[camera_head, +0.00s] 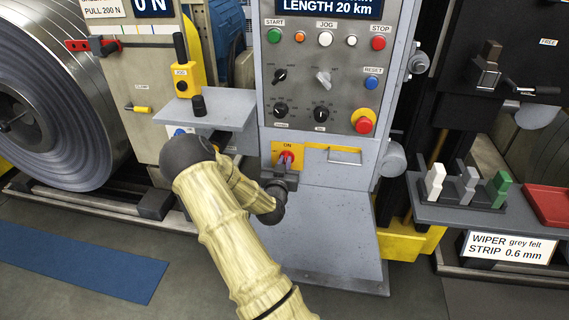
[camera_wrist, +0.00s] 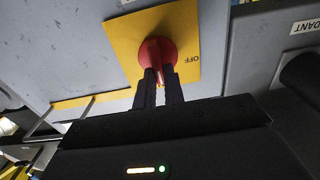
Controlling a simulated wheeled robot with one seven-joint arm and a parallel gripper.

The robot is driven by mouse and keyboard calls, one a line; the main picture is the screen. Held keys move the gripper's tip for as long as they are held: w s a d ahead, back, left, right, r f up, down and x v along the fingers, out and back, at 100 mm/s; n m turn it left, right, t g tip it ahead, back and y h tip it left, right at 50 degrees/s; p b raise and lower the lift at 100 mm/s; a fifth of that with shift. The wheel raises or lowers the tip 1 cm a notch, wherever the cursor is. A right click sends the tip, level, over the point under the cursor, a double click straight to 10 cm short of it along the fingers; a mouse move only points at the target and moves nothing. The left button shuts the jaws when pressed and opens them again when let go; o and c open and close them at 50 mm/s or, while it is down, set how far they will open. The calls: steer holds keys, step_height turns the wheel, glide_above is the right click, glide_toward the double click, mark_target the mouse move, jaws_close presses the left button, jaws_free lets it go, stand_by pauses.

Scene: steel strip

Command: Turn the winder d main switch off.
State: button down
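The main switch is a red rotary knob (camera_wrist: 157,50) on a yellow plate (camera_wrist: 186,28), low on the grey control panel. In the head view the red knob (camera_head: 286,157) sits under the word ON. The wrist view, upside down, shows OFF at the plate's side. The knob's grip ridge runs up and down, in line with ON. My gripper (camera_wrist: 160,78) is at the knob from below, a finger on each side of the ridge, and looks shut on it. In the head view my gripper (camera_head: 284,170) hides the plate's lower part.
A red emergency button (camera_head: 364,124) and dials are above. A grey shelf (camera_head: 208,112) juts out at left. At right, another shelf (camera_head: 431,210) holds small blocks and a red tray (camera_head: 550,204).

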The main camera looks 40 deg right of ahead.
steer(key=shift+n, duration=0.5)
steer(key=shift+w+a+f+n+p, duration=0.15)
steer(key=shift+f+n+p, duration=0.1)
steer(key=shift+n, duration=2.6)
steer(key=shift+w+a+f+n+p, duration=0.2)
steer(key=shift+n+p, duration=0.1)
steer(key=shift+n, duration=2.6)
steer(key=shift+w+a+f+n+p, duration=0.15)
steer(key=shift+f+n+p, duration=0.1)
steer(key=shift+n, duration=2.6)
steer(key=c, duration=1.5)
jaws_free()
steer(key=shift+d, duration=0.1)
steer(key=shift+s, duration=0.1)
